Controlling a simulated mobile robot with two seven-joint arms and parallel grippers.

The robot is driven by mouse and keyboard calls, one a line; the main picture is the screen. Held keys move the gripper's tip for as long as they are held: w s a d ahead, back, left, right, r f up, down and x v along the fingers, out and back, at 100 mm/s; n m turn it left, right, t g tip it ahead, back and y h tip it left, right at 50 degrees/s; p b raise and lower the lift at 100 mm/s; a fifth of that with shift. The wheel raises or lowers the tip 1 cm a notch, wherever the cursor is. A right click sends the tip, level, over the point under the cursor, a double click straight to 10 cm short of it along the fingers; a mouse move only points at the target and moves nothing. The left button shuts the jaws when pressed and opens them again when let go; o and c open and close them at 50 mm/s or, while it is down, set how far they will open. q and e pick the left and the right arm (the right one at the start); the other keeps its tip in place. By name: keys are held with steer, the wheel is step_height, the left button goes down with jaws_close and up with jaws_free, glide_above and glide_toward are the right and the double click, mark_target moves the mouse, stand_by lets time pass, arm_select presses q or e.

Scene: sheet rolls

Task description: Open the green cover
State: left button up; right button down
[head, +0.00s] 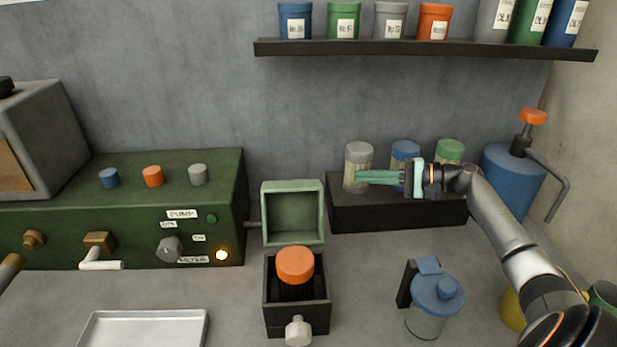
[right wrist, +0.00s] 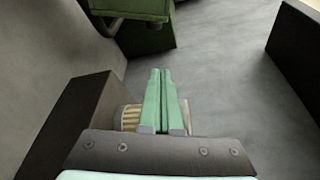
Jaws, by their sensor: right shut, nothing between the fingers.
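The green cover (head: 293,240) stands raised, upright at the back of a small dark box (head: 268,318); its hollow inside faces me. The box is open on top, and a jar with an orange cap (head: 295,264) stands in it. A pale knob (head: 298,331) sticks out at the box's front. My right gripper (head: 358,178) is shut and empty, its green fingers pointing left, to the right of the cover and apart from it. The shut fingers also show in the right wrist view (right wrist: 160,72). My left gripper is not in view.
A dark riser (head: 395,216) with grey-, blue- and green-lidded jars lies by my right gripper. A green control panel (head: 130,225) stands left of the cover. A blue-lidded jug (head: 435,300), a blue pump can (head: 512,178) and a metal tray (head: 140,325) are around. A shelf (head: 420,48) hangs above.

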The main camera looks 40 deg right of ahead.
steer(key=w+a+p, duration=0.3)
steer(key=w+a, duration=0.1)
steer(key=a, duration=0.4)
steer(key=shift+a+r, duration=0.4)
stand_by(0.4)
steer(key=s+a+r+n, duration=0.1)
steer(key=r+n, duration=0.1)
steer(key=s+a+r+n+t+b, duration=0.1)
steer(key=s, duration=0.1)
steer(key=shift+s+r+n+y, duration=0.2)
steer(key=shift+r+n+y, duration=0.15)
steer(key=shift+n+y, duration=0.05)
stand_by(0.4)
